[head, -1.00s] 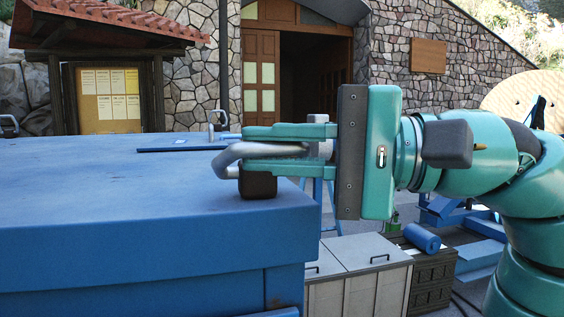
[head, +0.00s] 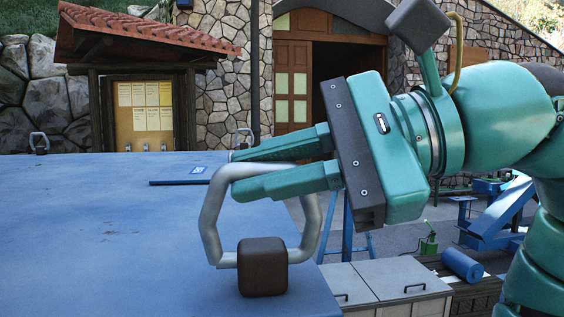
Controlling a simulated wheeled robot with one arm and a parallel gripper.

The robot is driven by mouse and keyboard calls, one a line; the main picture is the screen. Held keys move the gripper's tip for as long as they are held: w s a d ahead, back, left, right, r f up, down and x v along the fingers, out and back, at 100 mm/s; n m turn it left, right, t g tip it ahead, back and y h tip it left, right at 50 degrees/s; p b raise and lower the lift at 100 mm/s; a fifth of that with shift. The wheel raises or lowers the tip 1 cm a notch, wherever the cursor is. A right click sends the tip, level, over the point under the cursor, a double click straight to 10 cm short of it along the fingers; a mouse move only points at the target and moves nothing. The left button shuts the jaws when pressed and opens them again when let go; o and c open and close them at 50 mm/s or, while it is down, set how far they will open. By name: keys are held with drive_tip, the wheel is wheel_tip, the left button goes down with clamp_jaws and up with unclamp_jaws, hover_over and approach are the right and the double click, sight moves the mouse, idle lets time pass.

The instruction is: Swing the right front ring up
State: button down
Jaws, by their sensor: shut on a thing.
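The right front ring (head: 210,222) is a grey metal loop hinged in a dark block (head: 262,267) at the near right corner of the blue surface (head: 110,235). The ring stands raised above the block, close to upright. My gripper (head: 248,172) comes from the right, tilted, with its teal fingers around the upper bar of the ring. It is shut on the ring. Part of the top bar is hidden behind the fingers.
Other rings stand at the far left corner (head: 39,143) and at the back, partly behind my fingers. A thin blue bar (head: 178,182) lies on the surface. Grey boxes (head: 385,283) and a blue roll (head: 462,265) are lower right.

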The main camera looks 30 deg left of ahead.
drive_tip(key=shift+w+a+f+m+g+h, duration=0.15)
drive_tip(key=shift+w+a+m+g+h, duration=0.45)
drive_tip(key=shift+w+m, duration=0.4)
drive_tip(key=shift+w+a+f+m+p, duration=0.1)
drive_tip(key=shift+a+f+m+p, duration=0.1)
drive_tip(key=shift+m+p, duration=0.1)
drive_tip(key=shift+h, duration=0.3)
drive_tip(key=c, duration=1.7)
unclamp_jaws()
drive_tip(key=shift+f, duration=0.1)
drive_tip(key=shift+c, duration=0.2)
drive_tip(key=o, duration=0.3)
drive_tip(key=shift+a, duration=0.3)
drive_tip(key=p+v, duration=0.2)
drive_tip(key=v, duration=0.5)
drive_tip(key=shift+d+r, duration=0.25)
drive_tip(key=shift+w, duration=0.1)
